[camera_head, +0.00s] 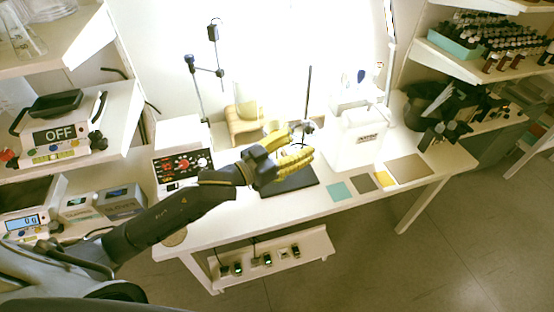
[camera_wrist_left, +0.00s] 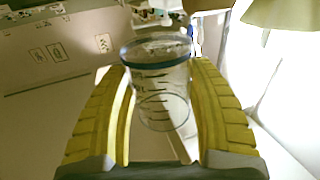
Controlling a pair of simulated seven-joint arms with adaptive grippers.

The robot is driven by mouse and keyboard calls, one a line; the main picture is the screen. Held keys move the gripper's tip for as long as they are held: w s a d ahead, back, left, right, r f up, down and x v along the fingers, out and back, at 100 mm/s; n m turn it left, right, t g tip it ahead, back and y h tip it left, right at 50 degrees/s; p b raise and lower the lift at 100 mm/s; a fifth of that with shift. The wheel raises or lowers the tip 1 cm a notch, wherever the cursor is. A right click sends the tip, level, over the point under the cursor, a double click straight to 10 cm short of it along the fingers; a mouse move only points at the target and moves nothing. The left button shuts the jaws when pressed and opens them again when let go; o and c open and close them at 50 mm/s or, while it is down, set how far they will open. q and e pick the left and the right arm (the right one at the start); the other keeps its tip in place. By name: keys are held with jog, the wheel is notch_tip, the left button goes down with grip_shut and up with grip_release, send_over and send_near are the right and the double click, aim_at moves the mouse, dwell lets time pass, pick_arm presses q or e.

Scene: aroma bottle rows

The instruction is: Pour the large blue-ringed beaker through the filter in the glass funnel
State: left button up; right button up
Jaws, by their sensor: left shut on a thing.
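My left gripper (camera_head: 298,146) reaches in from the left over the middle of the white table, above a black mat. In the left wrist view, its yellow fingers (camera_wrist_left: 160,105) are shut around the sides of a clear beaker with a blue ring (camera_wrist_left: 157,92) at the rim and dark marks on its wall. In the head view the fingers largely hide the beaker. I cannot clearly make out the glass funnel or its filter. A stand with a dark upright rod (camera_head: 308,88) and clamp is just behind the gripper. My right gripper is not in view.
A tan holder (camera_head: 245,120) with a pale vessel stands behind the gripper. A control box with red knobs (camera_head: 183,165) is to the left. A white container (camera_head: 353,140) stands to the right. Flat coloured squares (camera_head: 340,191) lie along the front right of the table (camera_head: 305,212).

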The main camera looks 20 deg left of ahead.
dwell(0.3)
pick_arm(q)
jog(key=s+d+r, duration=0.3)
jog(key=r, duration=0.2)
jog(key=shift+s+d, duration=0.3)
dwell(0.3)
jog(key=shift+a, duration=0.1)
dwell(5.2)
